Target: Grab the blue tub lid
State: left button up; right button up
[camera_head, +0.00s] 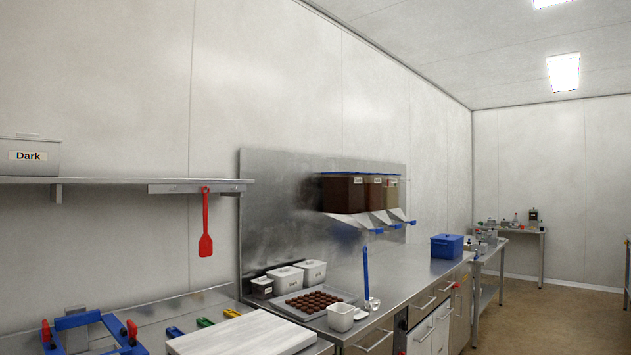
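A blue tub (446,248) stands at the far right end of the steel counter, near its front corner. Its blue lid (447,237) appears to sit on top, though the seam is too small to make out clearly. Blue covers (352,174) also top the brown bins on the wall. Neither of my grippers is in view.
The steel counter (405,267) is bare left of the tub. A white board (243,335) and blue frame (78,320) are closest.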

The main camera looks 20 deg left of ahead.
aim_at(447, 236)
jog(key=i+l+u, duration=0.15)
jog(key=i+u, duration=0.15)
jog(key=i, duration=0.25)
jog(key=i+l+u, duration=0.25)
jog(key=i, duration=0.25)
jog(key=i+l+u, duration=0.3)
jog(key=i+l, duration=0.15)
jog(key=i+l+u, duration=0.1)
jog(key=i+l, duration=1.45)
jog(key=i, duration=0.1)
